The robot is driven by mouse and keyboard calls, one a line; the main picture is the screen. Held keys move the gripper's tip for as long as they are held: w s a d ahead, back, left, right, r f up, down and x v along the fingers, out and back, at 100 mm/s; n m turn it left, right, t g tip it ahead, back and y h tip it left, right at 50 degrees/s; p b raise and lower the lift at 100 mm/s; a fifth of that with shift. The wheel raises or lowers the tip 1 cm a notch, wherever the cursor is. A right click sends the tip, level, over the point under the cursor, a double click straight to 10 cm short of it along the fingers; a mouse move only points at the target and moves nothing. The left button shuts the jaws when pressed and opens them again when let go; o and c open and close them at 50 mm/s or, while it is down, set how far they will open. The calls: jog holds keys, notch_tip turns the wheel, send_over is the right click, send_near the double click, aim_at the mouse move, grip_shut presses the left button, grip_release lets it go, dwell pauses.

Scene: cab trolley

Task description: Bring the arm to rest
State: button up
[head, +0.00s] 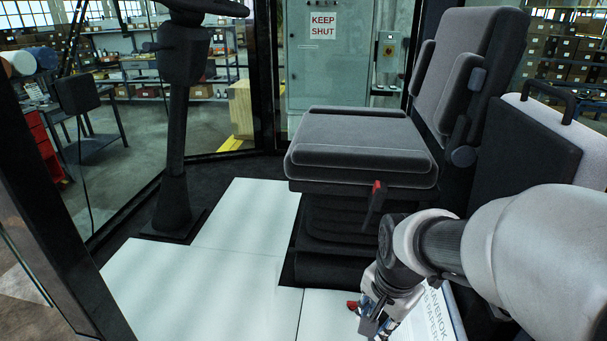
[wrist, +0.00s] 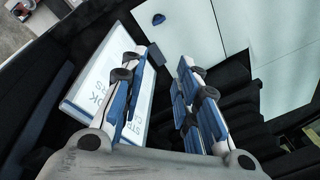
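My gripper (head: 376,318) hangs low at the bottom of the head view, in front of the seat base, with my arm reaching in from the right. In the wrist view its two blue-and-white fingers (wrist: 165,62) stand apart with a clear gap.
A grey seat (head: 360,148) with a red-tipped lever (head: 375,200) stands behind my gripper. A white lettered case (head: 442,300) is close beside it; the case also shows in the wrist view (wrist: 90,78). A small red thing (head: 352,305) is near the fingers. White floor panels (head: 200,285) are clear at left.

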jog(key=s+r+n+t, duration=0.1)
jog(key=s+r+n, duration=0.3)
jog(key=s, duration=0.3)
jog(key=s+r+n+t, duration=0.1)
jog(key=s+r+n, duration=0.4)
jog(key=s, duration=0.3)
jog(key=shift+s+n, duration=0.15)
jog(key=shift+n, duration=0.35)
